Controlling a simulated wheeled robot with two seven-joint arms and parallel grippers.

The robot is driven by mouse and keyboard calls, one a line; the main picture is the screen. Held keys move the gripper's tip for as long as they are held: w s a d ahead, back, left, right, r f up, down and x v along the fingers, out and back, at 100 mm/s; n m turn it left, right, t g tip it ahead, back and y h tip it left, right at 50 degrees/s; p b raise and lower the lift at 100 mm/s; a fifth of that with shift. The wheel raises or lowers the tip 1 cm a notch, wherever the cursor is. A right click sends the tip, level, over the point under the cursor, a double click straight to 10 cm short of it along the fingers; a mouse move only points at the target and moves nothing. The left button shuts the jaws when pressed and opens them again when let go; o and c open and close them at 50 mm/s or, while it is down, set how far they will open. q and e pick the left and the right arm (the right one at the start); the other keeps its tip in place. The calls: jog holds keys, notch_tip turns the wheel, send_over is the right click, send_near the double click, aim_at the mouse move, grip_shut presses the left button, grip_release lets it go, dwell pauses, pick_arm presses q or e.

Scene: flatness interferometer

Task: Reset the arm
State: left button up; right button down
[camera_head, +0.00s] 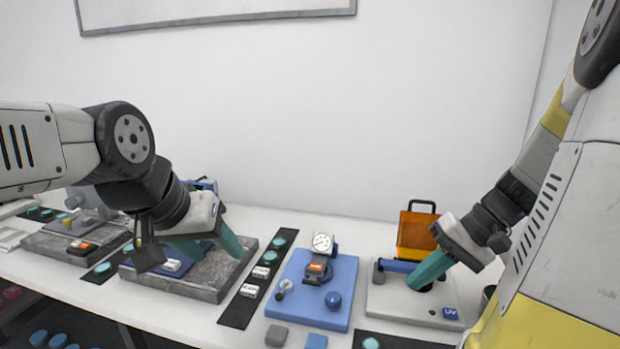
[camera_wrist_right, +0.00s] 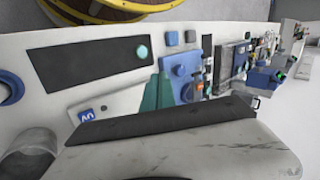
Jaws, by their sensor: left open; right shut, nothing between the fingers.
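My left gripper (camera_head: 207,248) is open, with its teal fingers spread above a grey granite plate (camera_head: 205,290). A dark blue block (camera_head: 178,265) shows partly behind and below these fingers. My right gripper (camera_head: 418,284) is shut and empty, with its teal fingertips low over a pale base plate (camera_head: 395,306) bearing a blue UV label (camera_head: 450,313). A blue cylinder (camera_head: 398,266) lies just behind it; I cannot tell whether they touch. In the right wrist view the right gripper's teal fingers (camera_wrist_right: 156,96) are together beside the UV label (camera_wrist_right: 87,116).
An orange shield (camera_head: 418,232) with a black handle stands behind the right gripper. A blue plate (camera_head: 325,309) with a dial gauge (camera_head: 322,243) and knobs sits between the arms. Black strips (camera_head: 238,311) hold small teal and white pieces. The wall is close behind.

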jog(key=s+a+r+n+t+h, duration=0.2)
jog(key=s+a+r+t+h, duration=0.2)
jog(key=a+r, duration=0.4)
notch_tip(320, 180, up, 2)
jog(key=shift+r+t+h, duration=0.1)
jog(key=shift+t+h, duration=0.5)
jog(key=c, duration=2.2)
grip_release()
jog(key=shift+a, duration=0.1)
